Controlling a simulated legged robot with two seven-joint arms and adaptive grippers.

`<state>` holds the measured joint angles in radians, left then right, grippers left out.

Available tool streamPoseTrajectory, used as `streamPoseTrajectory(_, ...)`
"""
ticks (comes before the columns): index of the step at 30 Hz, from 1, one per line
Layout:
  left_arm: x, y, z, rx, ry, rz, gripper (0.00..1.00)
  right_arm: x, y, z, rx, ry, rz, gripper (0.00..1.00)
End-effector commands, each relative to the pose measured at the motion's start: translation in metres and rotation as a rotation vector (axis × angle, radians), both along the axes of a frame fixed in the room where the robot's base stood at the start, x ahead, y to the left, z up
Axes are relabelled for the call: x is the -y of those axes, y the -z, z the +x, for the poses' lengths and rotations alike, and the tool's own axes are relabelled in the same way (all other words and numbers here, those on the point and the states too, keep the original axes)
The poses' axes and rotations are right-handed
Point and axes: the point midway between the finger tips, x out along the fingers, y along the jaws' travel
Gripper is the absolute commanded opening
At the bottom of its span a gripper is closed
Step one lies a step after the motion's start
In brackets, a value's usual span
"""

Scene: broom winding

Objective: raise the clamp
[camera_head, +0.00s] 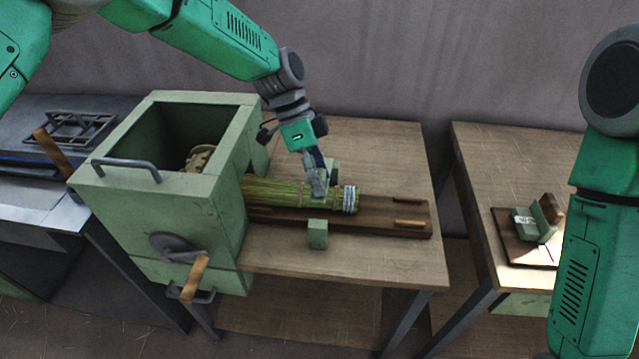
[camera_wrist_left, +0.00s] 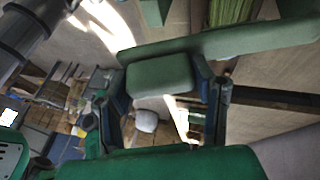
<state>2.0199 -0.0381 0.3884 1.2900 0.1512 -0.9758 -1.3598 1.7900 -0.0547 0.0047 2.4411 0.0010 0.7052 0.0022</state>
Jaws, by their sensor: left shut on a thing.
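My left gripper (camera_head: 317,184) reaches down from above onto the clamp at the straw bundle (camera_head: 275,192). In the left wrist view its fingers stand on both sides of a green block (camera_wrist_left: 160,76), shut on it. This block joins a longer green clamp bar (camera_wrist_left: 245,42), which lies across the straw (camera_wrist_left: 232,12). In the head view, a green clamp post (camera_head: 333,170) stands behind the bundle and a green block (camera_head: 318,234) in front of it. My gripper partly hides the clamp bar there. My right gripper is out of view.
A green box machine (camera_head: 160,225) with a wooden-handled crank (camera_head: 195,278) stands left of the clamp. The bundle's right end carries wire windings (camera_head: 349,198) above a dark wooden board (camera_head: 390,214). A second table (camera_head: 490,165) stands right, beyond a gap.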

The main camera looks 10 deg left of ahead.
Motion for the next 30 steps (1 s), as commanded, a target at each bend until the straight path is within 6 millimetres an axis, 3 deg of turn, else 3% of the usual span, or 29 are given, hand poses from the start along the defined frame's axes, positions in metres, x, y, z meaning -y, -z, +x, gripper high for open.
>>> streamPoseTrajectory(13, 0.0, -0.029, 0.025, -0.212, -0.004, -0.004, 0.0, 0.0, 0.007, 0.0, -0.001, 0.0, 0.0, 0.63)
streamPoseTrajectory(30, 0.0, -0.039, 0.035, -0.285, -0.006, -0.003, 0.0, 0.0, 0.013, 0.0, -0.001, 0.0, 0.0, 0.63)
